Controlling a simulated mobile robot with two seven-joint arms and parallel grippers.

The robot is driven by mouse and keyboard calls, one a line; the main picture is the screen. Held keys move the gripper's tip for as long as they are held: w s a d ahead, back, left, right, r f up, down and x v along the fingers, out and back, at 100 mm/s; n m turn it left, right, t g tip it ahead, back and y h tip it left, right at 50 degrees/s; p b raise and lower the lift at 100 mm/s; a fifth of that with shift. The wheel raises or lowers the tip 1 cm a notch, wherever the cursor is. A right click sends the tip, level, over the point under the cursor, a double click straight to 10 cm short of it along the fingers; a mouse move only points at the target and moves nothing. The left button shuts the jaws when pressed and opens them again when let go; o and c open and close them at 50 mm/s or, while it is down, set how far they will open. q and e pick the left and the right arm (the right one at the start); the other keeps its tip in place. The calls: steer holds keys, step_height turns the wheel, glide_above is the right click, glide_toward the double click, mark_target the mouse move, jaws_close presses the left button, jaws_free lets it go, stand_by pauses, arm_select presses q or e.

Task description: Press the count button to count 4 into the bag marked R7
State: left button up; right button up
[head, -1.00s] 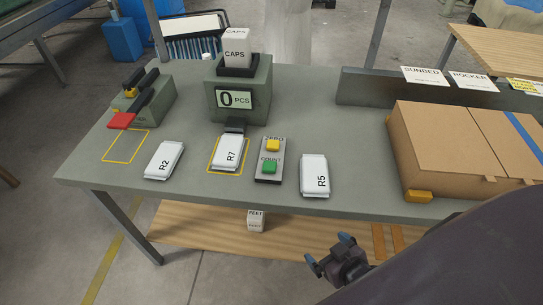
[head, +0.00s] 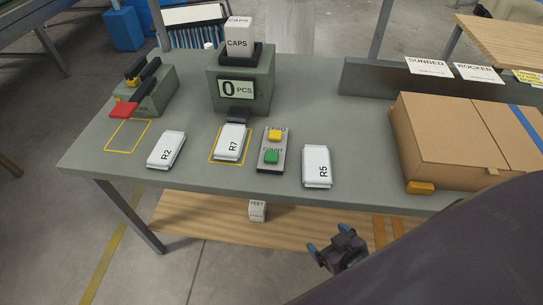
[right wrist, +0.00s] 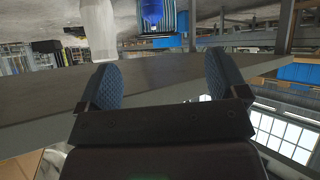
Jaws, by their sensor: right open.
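The white bag marked R7 (head: 231,142) lies on the table inside a yellow outline, under the spout of the counter (head: 241,91). The counter's display (head: 238,89) reads 0 PCS. To the bag's right is a button box (head: 271,151) with a green button (head: 271,157) labelled COUNT and a yellow button (head: 275,135) labelled ZERO. My right gripper (head: 325,247) is open and empty, in front of the table's front edge and apart from the buttons. Its two blue fingers show spread in the right wrist view (right wrist: 164,85). My left gripper is out of view.
White bags R2 (head: 166,149) and R5 (head: 317,166) flank the middle. A cardboard box (head: 450,140) fills the right side. A lower wooden shelf (head: 215,217) holds a small FEET box (head: 257,210).

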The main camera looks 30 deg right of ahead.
jaws_close()
stand_by(0.3)
stand_by(1.2)
